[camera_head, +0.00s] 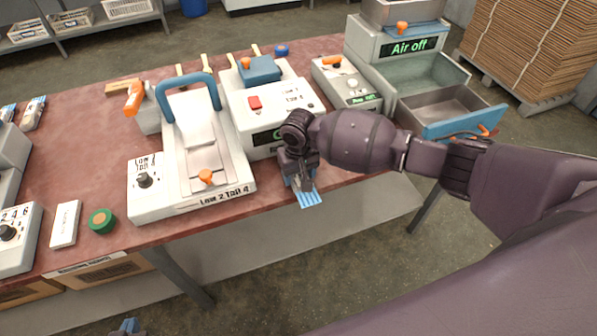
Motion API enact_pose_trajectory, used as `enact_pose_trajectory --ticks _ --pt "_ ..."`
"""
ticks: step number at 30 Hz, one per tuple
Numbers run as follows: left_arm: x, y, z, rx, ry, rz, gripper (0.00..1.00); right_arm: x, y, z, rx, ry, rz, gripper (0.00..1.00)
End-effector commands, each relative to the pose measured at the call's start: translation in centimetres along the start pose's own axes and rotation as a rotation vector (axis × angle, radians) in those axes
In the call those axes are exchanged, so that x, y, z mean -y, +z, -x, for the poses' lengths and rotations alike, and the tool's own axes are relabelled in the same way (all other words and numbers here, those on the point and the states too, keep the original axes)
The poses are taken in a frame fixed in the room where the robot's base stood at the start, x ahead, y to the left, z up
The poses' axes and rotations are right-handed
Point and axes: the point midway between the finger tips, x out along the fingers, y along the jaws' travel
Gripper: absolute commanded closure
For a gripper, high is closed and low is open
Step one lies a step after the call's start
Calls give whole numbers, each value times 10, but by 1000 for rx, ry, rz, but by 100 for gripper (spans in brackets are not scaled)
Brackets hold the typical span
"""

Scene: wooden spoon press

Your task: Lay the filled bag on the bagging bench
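The bagging bench is probably the long reddish-brown bench (75,170), with a label on its front edge that is too small to read surely. My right gripper (302,182) is at the bench's front edge, before the white press with the red button. It seems shut on a small bag (309,199), whose blue-striped end hangs below the fingers; the rest is hidden by the gripper. Whether the bag touches the bench edge I cannot tell. A small dark-and-blue tip at the bottom edge is probably my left gripper (127,327), mostly out of frame.
A lever sealer (165,205), the white press (265,125) and a control box (345,85) crowd the bench. A green roll (101,221) and white block (66,224) lie front left. Two bags (33,113) lie far left. Metal trays (440,105) stand right. Bare bench shows left of the sealer.

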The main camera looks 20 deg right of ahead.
Motion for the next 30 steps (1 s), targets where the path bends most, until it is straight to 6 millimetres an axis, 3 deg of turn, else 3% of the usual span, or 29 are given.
enact_pose_trajectory --ticks 1,5,16,30 --pt "0 0 0 0 0 0 100 0 0 0 0 0 0 31" --pt "0 0 0 -1 0 0 100 0 0 0 0 0 0 14" --pt "0 -5 -1 -7 1 -1 100 0 0 7 -1 -1 0 14" --pt "1 -20 6 -19 0 -1 100 0 0 85 -2 0 1 14"
